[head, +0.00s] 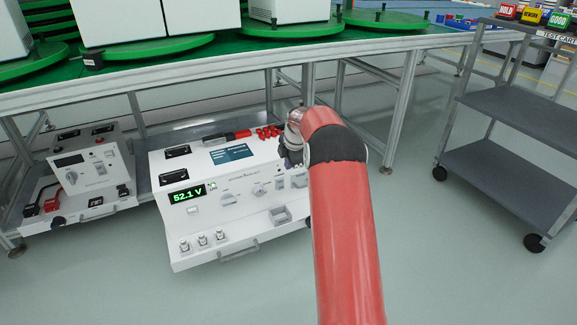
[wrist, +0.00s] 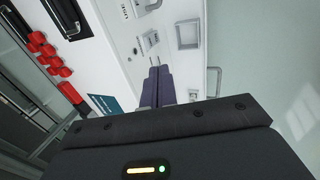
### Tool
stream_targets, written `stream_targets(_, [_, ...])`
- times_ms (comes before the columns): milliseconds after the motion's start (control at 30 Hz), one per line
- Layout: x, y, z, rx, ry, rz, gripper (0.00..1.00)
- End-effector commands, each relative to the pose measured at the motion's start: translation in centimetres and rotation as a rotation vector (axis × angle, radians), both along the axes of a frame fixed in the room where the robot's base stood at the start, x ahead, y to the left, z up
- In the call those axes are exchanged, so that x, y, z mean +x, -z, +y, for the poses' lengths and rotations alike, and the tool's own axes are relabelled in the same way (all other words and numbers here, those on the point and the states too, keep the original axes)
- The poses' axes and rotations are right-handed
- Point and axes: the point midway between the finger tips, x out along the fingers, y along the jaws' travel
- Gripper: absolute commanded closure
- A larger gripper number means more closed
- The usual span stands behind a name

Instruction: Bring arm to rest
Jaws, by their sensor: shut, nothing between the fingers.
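My red arm reaches forward in the head view, and its end is at the right part of the white test instrument (head: 225,185), whose green display reads 52.1 V. My gripper is hidden behind the arm in the head view. In the wrist view my gripper (wrist: 157,72) is shut and empty, its two dark fingers together over the white front panel of the instrument (wrist: 115,50). I cannot tell whether the fingertips touch the panel. A square socket (wrist: 188,34) and a grey handle (wrist: 213,80) lie just beyond the fingers.
A green-topped bench (head: 240,58) with white cabinets on green turntables stands above the instrument. A second grey-white instrument (head: 92,170) is at left. Red clips (head: 268,132) lie on top of the instrument. A grey cart (head: 510,150) stands at right. Floor between is clear.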

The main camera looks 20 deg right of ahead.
Motion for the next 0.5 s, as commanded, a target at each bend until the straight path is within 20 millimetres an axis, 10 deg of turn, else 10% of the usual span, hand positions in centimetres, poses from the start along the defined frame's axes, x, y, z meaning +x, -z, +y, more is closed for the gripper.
stream_targets(367, [0.0,-0.2,0.1,0.001,0.002,-0.001,1.0])
stream_targets(500, [-1.1,-3.2,1.4,0.016,0.055,-0.007,1.0])
